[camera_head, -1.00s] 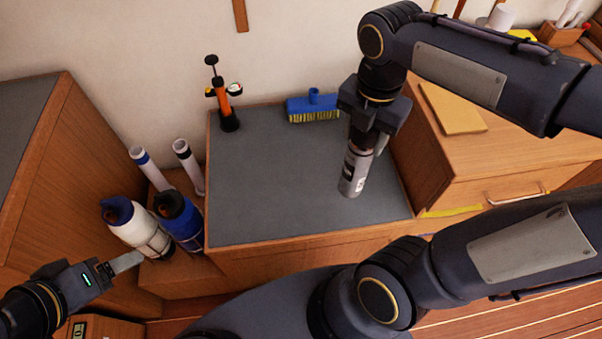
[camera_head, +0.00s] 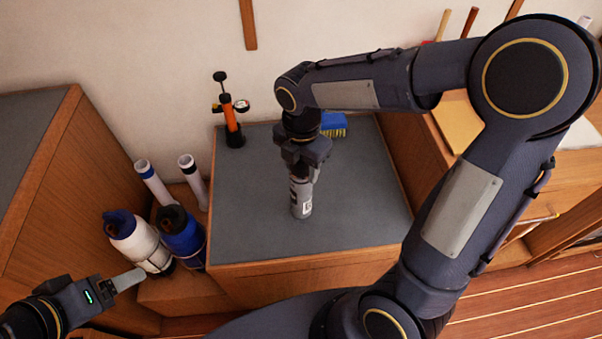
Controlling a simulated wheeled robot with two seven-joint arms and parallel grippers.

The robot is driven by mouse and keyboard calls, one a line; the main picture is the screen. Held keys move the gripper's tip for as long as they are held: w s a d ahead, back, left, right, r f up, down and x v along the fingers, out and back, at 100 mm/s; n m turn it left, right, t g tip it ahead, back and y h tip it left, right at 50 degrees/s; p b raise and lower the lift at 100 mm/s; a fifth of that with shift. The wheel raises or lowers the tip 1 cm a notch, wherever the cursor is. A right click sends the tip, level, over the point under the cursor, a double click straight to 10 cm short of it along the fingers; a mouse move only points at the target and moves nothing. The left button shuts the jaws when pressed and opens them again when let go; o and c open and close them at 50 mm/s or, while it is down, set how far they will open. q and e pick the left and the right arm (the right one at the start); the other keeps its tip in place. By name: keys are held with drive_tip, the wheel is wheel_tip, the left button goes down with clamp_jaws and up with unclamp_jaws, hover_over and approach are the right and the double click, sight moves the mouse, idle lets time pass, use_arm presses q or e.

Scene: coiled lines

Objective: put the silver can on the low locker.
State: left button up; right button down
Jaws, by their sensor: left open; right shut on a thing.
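The silver can (camera_head: 301,198) is upright over the middle of the grey top of the low locker (camera_head: 255,225). My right gripper (camera_head: 301,172) is shut on the can's upper end from above. I cannot tell whether the can's base touches the locker top. My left gripper (camera_head: 130,279) is at the lower left, open and empty, in front of the bottles and away from the locker top.
An orange pump (camera_head: 231,120) stands at the locker's back left corner. A blue brush (camera_head: 335,122) lies at the back, partly hidden by my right arm. White and blue bottles (camera_head: 135,240) (camera_head: 182,238) and two tubes stand left of the locker. A taller cabinet is to the right.

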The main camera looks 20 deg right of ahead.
sight(301, 190)
drive_tip(key=shift+w+f, duration=0.1)
drive_tip(key=shift+f, duration=1.5)
drive_tip(key=shift+f+b, duration=0.1)
drive_tip(key=shift+b, duration=0.2)
drive_tip(key=c, duration=0.7)
unclamp_jaws()
drive_tip(key=shift+o, duration=0.2)
